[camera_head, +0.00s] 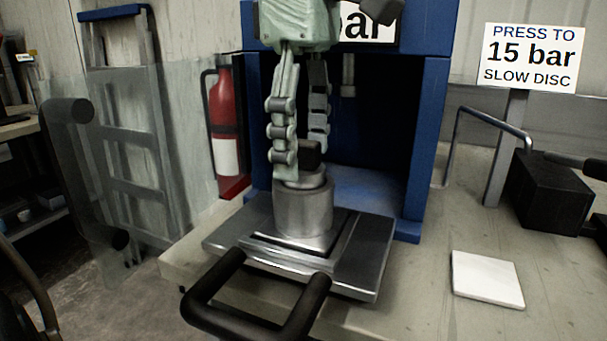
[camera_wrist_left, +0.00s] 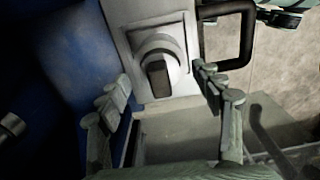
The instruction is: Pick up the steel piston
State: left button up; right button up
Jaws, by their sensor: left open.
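The steel piston (camera_head: 300,180) is upright in the top of a steel cylinder (camera_head: 303,210), with a dark block on its top. The cylinder stands on a metal plate (camera_head: 365,255) in front of the blue press. My left gripper (camera_head: 301,160) points down over the piston from above, its fingers open on either side of the dark block. In the left wrist view, the piston (camera_wrist_left: 146,53) lies between the open fingertips of the left gripper (camera_wrist_left: 161,76), with a gap on both sides. The near finger hides part of the block in the head view.
The blue press frame (camera_head: 428,150) stands close behind and on both sides. A black handle (camera_head: 255,325) sticks out in front of the plate. A white tile (camera_head: 487,279) and a black box (camera_head: 548,193) are at right. A red extinguisher (camera_head: 224,110) stands left.

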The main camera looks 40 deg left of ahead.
pick_arm(q)
jog(key=shift+c, duration=0.5)
grip_shut()
